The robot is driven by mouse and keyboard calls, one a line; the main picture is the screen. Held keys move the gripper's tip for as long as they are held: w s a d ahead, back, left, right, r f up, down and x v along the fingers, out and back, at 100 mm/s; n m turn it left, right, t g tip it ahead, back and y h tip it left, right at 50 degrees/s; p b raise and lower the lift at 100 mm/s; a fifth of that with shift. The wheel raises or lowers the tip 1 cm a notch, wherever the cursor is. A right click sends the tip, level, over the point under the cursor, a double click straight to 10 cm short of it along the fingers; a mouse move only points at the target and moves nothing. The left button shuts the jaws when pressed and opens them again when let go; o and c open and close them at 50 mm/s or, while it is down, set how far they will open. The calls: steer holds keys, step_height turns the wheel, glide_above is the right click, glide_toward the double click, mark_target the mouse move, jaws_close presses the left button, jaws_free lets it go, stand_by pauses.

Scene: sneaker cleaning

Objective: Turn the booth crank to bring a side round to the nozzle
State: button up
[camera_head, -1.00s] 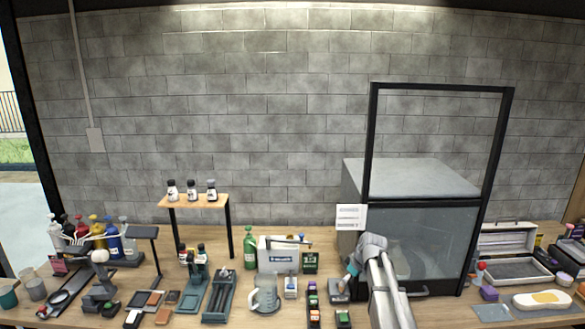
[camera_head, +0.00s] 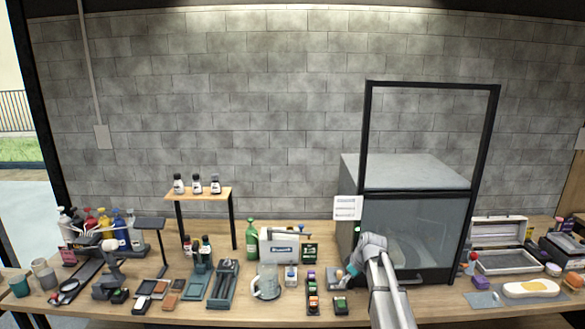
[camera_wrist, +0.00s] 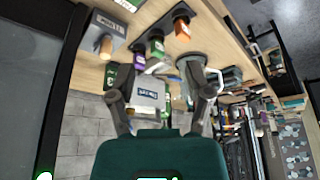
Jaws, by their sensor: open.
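The glass-fronted booth (camera_head: 415,235) stands at the right of the bench, with a pale turntable dimly visible through its pane. A small grey block (camera_head: 338,278) sits on the bench at the booth's left front. In the wrist view the block (camera_wrist: 112,28) carries a label and a tan round knob (camera_wrist: 105,46); it may be the crank, but I cannot be sure. My gripper (camera_head: 349,272) is beside this block, partly hidden by my wrist. In the wrist view my gripper (camera_wrist: 163,88) is open, nothing between its fingers; the knob lies outside them, to the upper left.
Free bench is narrow.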

steer(key=s+a+f+m+g+h+b, duration=0.1)
steer(key=s+f+m+b, duration=0.3)
steer(key=s, duration=1)
steer(key=s+a+f+m+g+h+b, duration=0.1)
steer(key=s+f+m+b, duration=0.4)
steer(key=s, duration=0.9)
step_height(320, 180, down, 2)
steer(key=shift+f+g+h+b, duration=0.2)
steer(key=shift+g+h+b, duration=0.3)
steer(key=shift+h, duration=0.1)
